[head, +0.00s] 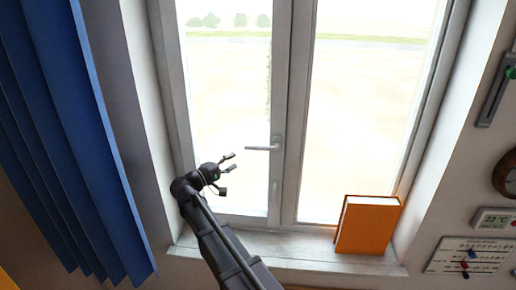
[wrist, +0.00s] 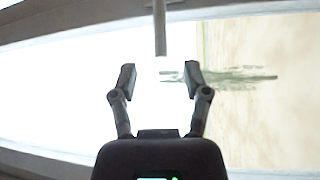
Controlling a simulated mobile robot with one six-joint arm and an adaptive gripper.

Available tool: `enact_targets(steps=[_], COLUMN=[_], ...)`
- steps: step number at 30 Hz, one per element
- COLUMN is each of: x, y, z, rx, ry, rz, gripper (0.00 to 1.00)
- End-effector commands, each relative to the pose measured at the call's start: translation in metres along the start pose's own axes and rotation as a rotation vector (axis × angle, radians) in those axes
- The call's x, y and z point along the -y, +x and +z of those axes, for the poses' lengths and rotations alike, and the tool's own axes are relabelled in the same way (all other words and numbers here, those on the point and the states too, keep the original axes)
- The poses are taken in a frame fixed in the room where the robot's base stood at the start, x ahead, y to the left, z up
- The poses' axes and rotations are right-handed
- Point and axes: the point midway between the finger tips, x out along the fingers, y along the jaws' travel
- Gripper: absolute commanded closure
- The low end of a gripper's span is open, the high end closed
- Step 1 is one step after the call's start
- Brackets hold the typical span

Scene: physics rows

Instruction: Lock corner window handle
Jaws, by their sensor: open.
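The window handle (head: 263,148) is a light grey lever on the middle frame of the closed-looking window. In the head view its grip points left, about level, from its mount at the right. My gripper (head: 229,172) is left of and a little below the handle, apart from it. In the wrist view the handle (wrist: 160,28) comes down from the top edge, ahead of the gap between my fingers. My gripper (wrist: 160,78) is open, with nothing between its fingertips. The depth between the fingers and the handle is hard to tell.
An orange book (head: 368,226) stands on the right of the window sill (head: 290,246). A blue curtain (head: 75,130) hangs at the left. The glass around my gripper is clear.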

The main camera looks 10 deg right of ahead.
Motion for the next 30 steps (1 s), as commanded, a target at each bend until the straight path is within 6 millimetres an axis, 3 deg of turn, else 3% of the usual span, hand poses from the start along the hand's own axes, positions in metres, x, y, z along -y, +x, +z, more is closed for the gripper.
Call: enact_targets(steps=[18, 24, 30], x=[-0.001, -0.001, 0.0], y=[0.088, 0.107, 0.114], z=[-0.001, -0.001, -0.001], rx=[0.001, 0.0, -0.002], ry=[0.001, 0.0, 0.0], rz=[0.0, 0.0, 0.0], gripper=[0.39, 0.39, 0.39])
